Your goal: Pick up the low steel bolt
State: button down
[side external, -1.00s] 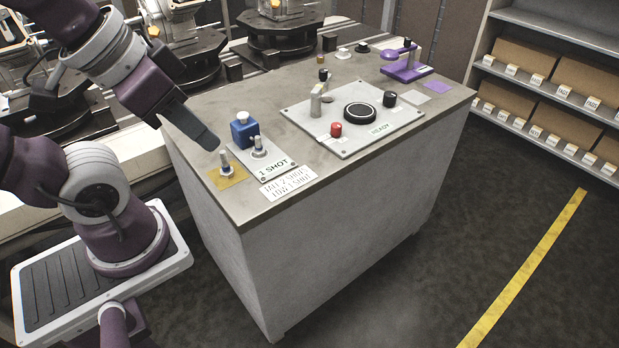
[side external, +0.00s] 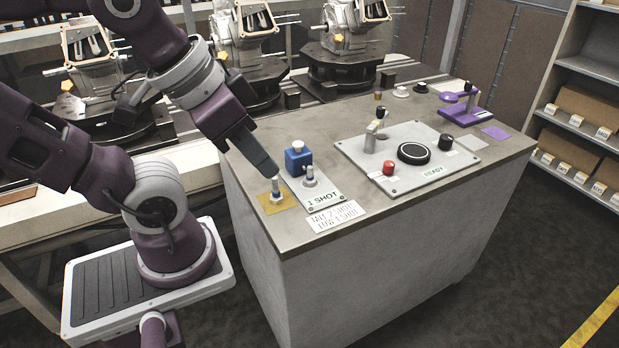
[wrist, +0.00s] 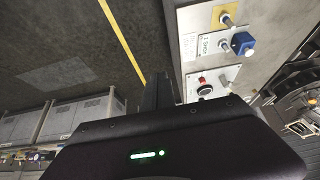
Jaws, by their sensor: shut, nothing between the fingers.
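A steel bolt (side external: 276,187) with a blue band stands upright on the yellow pad at the bench's near left corner. A second steel bolt (side external: 309,175) stands on the plate marked "1 SHOT" (side external: 322,200). I cannot surely tell which is lower. They also show in the wrist view, on the yellow pad (wrist: 227,20) and the plate (wrist: 224,46). My gripper (side external: 271,169) is shut and empty, its tip close to the yellow-pad bolt in the side view. I cannot tell whether they touch. In the wrist view my dark fingers (wrist: 160,88) point toward the bench edge.
A blue block (side external: 298,160) with a white knob stands behind the plate bolt. A white panel (side external: 432,165) with a red button (side external: 389,168) and black dial (side external: 413,153) lies to the right. A purple stand (side external: 463,112) is at the far right. A lettered card (side external: 336,216) lies in front.

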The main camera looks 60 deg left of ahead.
aim_at(312, 173)
dwell(0.4)
jog(key=c, duration=1.3)
grip_release()
jog(key=w+a+f+m+g+y, duration=0.2)
jog(key=w+a+f+m+y, duration=0.2)
jog(key=w+a+f+m, duration=0.1)
jog(key=w+a+f+m+g+y, duration=0.2)
jog(key=w+a+f+m+y, duration=0.3)
jog(key=w+f, duration=0.4)
jog(key=w+a+f+m+g+y, duration=0.2)
jog(key=w+a+f+m+y, duration=0.2)
jog(key=w+a+f+m, duration=0.3)
jog(key=shift+w+a+f, duration=0.15)
jog(key=shift+a+f, duration=0.1)
jog(key=shift+f, duration=0.65)
jog(key=shift+w+a+f, duration=0.1)
jog(key=shift+a+f, duration=0.15)
jog(key=shift+f, duration=0.6)
jog(key=shift+y, duration=0.3)
jog(key=x, duration=0.7)
jog(key=shift+s+a+r, duration=0.25)
jog(key=shift+a+r, duration=0.05)
